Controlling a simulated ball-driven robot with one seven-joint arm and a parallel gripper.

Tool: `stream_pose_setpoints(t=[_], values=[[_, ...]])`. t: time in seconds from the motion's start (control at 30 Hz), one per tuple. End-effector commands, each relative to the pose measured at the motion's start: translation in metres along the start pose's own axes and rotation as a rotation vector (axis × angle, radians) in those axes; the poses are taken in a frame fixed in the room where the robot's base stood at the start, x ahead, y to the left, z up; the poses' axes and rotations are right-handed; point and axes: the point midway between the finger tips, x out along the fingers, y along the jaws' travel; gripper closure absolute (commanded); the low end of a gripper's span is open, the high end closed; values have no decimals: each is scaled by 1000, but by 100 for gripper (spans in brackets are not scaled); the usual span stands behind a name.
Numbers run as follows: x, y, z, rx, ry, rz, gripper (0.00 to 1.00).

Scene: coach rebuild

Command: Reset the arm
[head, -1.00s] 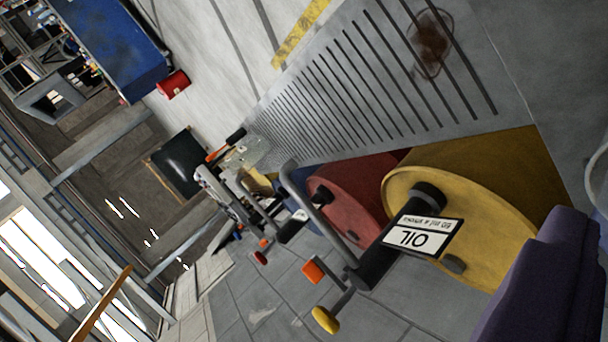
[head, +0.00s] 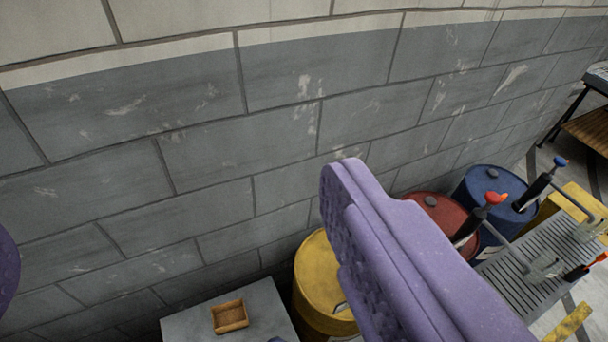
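My gripper (head: 172,225) shows as two purple padded fingers. One large finger comes up from the lower right to the middle of the head view, its bumpy pad facing left. The edge of the other shows at the left border. The rest of the arm is out of view.
A grey block wall (head: 300,130) fills the background. Below are a grey top (head: 190,328) bearing a small wooden tray (head: 230,317), a yellow drum (head: 320,280), a red drum (head: 435,212), a blue drum (head: 490,185) and a slotted grey grate (head: 515,285).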

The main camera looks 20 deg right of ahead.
Motion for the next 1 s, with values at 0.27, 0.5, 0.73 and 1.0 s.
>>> stream_pose_setpoints(t=[0.27,0.5,0.73,1.0], values=[[1,0,2,1,0,-1,0],[13,0,54,-1,-1,0,0],[15,0,63,-1,-2,0,0],[15,0,63,-1,-2,0,0]])
